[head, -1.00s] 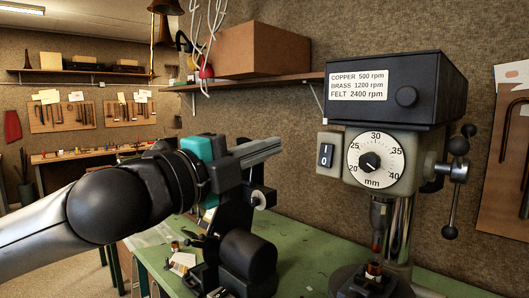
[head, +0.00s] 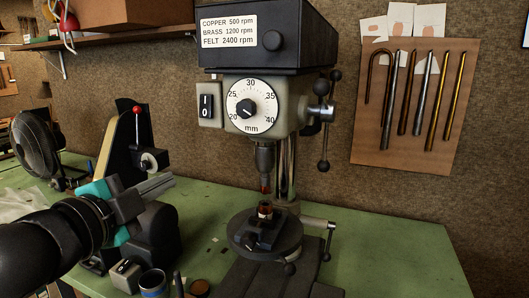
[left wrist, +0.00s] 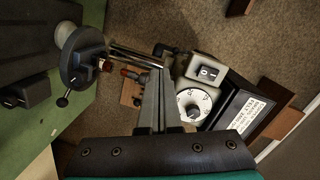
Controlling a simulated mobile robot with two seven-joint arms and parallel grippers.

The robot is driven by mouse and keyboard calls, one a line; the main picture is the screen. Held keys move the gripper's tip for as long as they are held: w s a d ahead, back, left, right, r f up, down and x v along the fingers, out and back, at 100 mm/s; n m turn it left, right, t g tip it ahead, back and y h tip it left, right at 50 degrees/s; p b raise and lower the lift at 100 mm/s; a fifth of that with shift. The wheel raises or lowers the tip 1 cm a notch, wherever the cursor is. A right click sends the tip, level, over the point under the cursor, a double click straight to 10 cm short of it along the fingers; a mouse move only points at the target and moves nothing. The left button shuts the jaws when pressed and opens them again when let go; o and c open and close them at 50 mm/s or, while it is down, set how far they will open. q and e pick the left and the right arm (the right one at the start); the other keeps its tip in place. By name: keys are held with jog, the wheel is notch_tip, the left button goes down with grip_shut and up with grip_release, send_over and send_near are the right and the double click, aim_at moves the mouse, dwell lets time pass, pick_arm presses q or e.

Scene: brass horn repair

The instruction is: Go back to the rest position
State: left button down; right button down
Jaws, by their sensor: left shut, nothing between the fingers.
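My left gripper (head: 166,183) comes in from the lower left of the head view. Its grey fingers are shut with nothing between them, and they point right toward the drill press (head: 261,90), apart from it in the picture. In the left wrist view the closed fingers (left wrist: 160,72) also show, with the press's dial (left wrist: 193,105) and switch (left wrist: 207,72) beyond them. My right gripper is in neither view.
The drill press stands on the green workbench (head: 385,245), a small copper-coloured piece (head: 265,210) on its round table. A belt machine (head: 125,150) and a fan (head: 35,145) stand at left. Small cans (head: 153,284) sit near the front. The bench at right is clear.

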pick_arm(q)
jog(key=s+f+n+g+y, duration=0.2)
jog(key=s+f+n+g, duration=0.15)
jog(key=f, duration=0.75)
jog(key=s+f+n+g+y, duration=0.15)
jog(key=s+f+n, duration=0.3)
jog(key=f, duration=0.75)
jog(key=s+d+f+n+g, duration=0.1)
jog(key=s+f+n+g, duration=0.65)
jog(key=s+f, duration=0.8)
notch_tip(320, 180, down, 26)
jog(key=s+r+m+g+b, duration=0.1)
jog(key=s+b, duration=0.2)
jog(key=b, duration=0.2)
jog(key=s+a+f+b, duration=0.1)
jog(key=s+f+b, duration=0.1)
jog(key=s+f, duration=0.5)
jog(key=s+a+f+g+y+b, duration=0.1)
jog(key=s+f+b, duration=0.1)
jog(key=s+f, duration=0.6)
notch_tip(320, 180, down, 4)
jog(key=shift+a+r+b, duration=0.1)
jog(key=shift+a+b, duration=0.2)
jog(key=shift+b, duration=0.1)
